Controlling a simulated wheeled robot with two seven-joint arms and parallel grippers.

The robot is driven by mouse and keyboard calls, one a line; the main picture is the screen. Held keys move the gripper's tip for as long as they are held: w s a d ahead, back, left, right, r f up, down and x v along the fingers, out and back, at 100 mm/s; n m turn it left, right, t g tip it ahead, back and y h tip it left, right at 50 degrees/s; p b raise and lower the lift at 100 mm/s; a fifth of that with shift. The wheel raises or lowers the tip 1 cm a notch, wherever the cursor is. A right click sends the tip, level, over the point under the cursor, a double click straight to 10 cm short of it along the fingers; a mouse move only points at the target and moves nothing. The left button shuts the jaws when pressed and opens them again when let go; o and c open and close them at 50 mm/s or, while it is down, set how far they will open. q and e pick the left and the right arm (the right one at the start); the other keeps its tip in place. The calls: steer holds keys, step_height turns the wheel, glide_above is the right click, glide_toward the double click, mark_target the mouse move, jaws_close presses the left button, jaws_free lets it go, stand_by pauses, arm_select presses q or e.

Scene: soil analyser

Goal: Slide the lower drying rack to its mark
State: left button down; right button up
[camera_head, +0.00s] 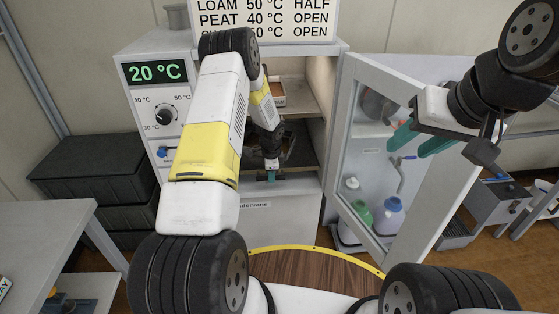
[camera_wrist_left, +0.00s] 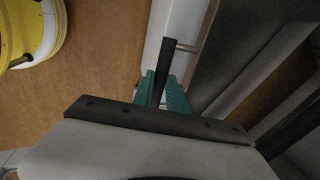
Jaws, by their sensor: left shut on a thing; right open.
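The drying cabinet (camera_head: 310,190) stands open in front of me. My left gripper (camera_head: 271,176) reaches inside at the lower level. In the left wrist view its teal fingers (camera_wrist_left: 167,92) are shut on a black bar handle (camera_wrist_left: 167,58). Metal posts join the handle to what looks like the lower drying rack, whose dark surface also shows in the left wrist view (camera_wrist_left: 245,50). In the head view the lower rack (camera_head: 303,152) is partly hidden behind my left arm. I cannot make out its mark. My right gripper (camera_head: 420,144) is open and empty before the glass door.
The glass door (camera_head: 358,150) stands open at right, with bottles (camera_head: 390,214) behind it. An upper shelf (camera_head: 300,100) holds a small tray (camera_head: 277,94). The green display (camera_head: 155,72) reads 20 °C above a knob (camera_head: 167,114). Dark crates (camera_head: 90,170) stand left.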

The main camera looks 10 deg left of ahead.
arm_select(q)
steer(key=c, duration=1.3)
jaws_free()
steer(key=shift+r, duration=0.15)
steer(key=r, duration=0.2)
steer(key=s+r, duration=0.1)
steer(key=r, duration=0.4)
steer(key=shift+s+d+r, duration=0.2)
steer(key=shift+s, duration=0.05)
